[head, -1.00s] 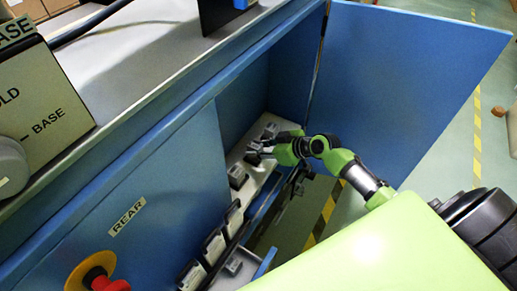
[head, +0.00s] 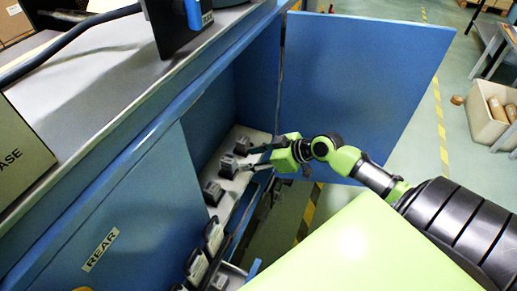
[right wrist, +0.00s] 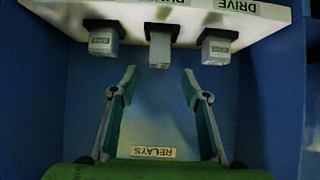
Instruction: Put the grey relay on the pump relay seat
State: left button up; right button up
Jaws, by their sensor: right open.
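In the right wrist view three small block-shaped relays sit in dark seats on a white panel. The middle grey relay (right wrist: 160,58) is in the seat under the partly cut-off, upside-down label that appears to read PUMP. The right relay (right wrist: 219,50) is by DRIVE; the left relay (right wrist: 103,42) has its label out of view. My right gripper (right wrist: 160,82) is open and empty, its fingertips apart from the middle relay, one to each side below it. In the head view my right gripper (head: 247,159) is beside the middle relay (head: 228,166). My left gripper is not seen.
The blue cabinet door (head: 365,85) stands open behind my right arm. The white panel (head: 235,192) lies inside the cabinet. Several dark-framed units (head: 214,236) line the rack nearer me. The cabinet's REAR wall (head: 135,205) bounds the opening at left.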

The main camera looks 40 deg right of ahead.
jog(key=shift+v, duration=1.5)
jog(key=shift+f, duration=0.1)
jog(key=s+d+f+m+g+h, duration=0.1)
jog(key=s+d+f+m+h, duration=0.2)
jog(key=f, duration=0.8)
jog(key=s+d+f+m+g+h, duration=0.15)
jog(key=s+d+f, duration=0.3)
jog(key=f, duration=0.75)
jog(key=s+f+g, duration=0.1)
jog(key=s+f, duration=0.6)
jog(key=f, duration=0.4)
jog(key=s+a+f+g, duration=0.1)
jog(key=s+a+f, duration=0.4)
jog(key=s, duration=0.3)
jog(key=s+a+f+g, duration=0.2)
jog(key=s+a+f, duration=0.3)
jog(key=s, duration=0.4)
jog(key=s+a+f+g, duration=0.2)
jog(key=s+a+f, duration=0.3)
jog(key=s+a, duration=0.2)
jog(key=shift+s+a+f+n+h, duration=0.15)
jog(key=shift+s+f+n+h, duration=0.3)
jog(key=shift+s, duration=0.8)
